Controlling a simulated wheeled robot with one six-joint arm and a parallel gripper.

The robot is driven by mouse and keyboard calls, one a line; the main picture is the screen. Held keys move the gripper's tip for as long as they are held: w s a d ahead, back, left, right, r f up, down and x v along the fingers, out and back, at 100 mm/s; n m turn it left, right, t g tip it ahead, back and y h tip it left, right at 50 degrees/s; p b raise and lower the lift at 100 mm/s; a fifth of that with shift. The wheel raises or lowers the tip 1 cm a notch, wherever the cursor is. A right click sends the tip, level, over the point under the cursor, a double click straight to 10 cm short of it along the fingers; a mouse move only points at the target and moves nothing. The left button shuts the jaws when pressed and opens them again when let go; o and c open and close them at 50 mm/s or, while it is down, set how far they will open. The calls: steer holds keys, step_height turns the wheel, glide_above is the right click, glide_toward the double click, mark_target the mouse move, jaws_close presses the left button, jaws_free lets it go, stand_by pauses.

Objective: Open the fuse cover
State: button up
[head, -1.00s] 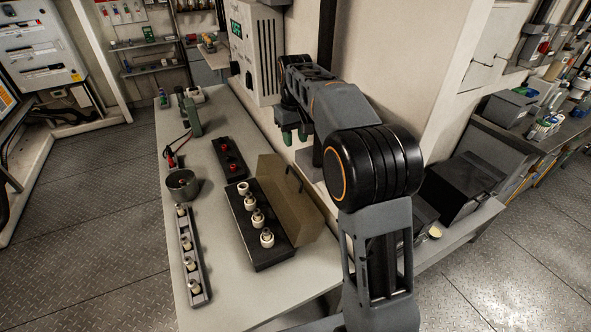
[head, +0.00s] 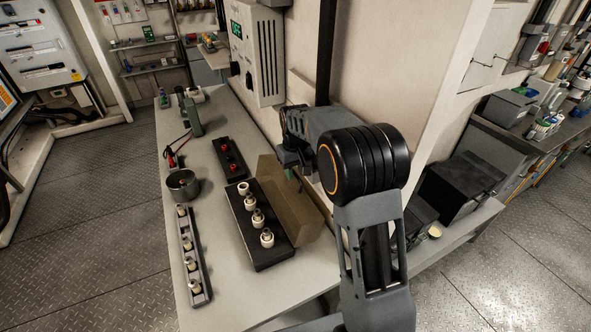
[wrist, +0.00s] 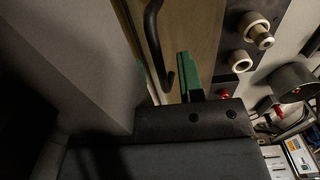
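The fuse cover (head: 292,208) is a brownish see-through panel. It stands raised and leaning along the right side of the black fuse block (head: 270,256), whose white fuses are exposed. In the wrist view the cover (wrist: 200,30) is a tan sheet with a curved black handle (wrist: 154,40) in front of it. My gripper (head: 292,170) is low behind the cover's upper edge, partly hidden by my arm. In the wrist view my gripper (wrist: 166,78) looks open, with green pads apart and the handle's end near them. Contact cannot be told.
A fuse rack (head: 191,250) and a round grey pot (head: 183,184) stand left on the bench. A black block with red parts (head: 229,157) lies behind. The wall and a grey control box (head: 258,50) rise close by. The front bench is clear.

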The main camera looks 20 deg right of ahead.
mark_target(286, 184)
jaws_close()
stand_by(0.5)
steer(key=a, duration=0.1)
steer(key=r+h, duration=0.1)
steer(key=a, duration=0.1)
steer(key=shift+s+a+r, duration=0.2)
steer(key=shift+s+a, duration=0.05)
steer(key=shift+a, duration=0.05)
steer(key=shift+s+a+r, duration=0.1)
steer(key=shift+a, duration=0.2)
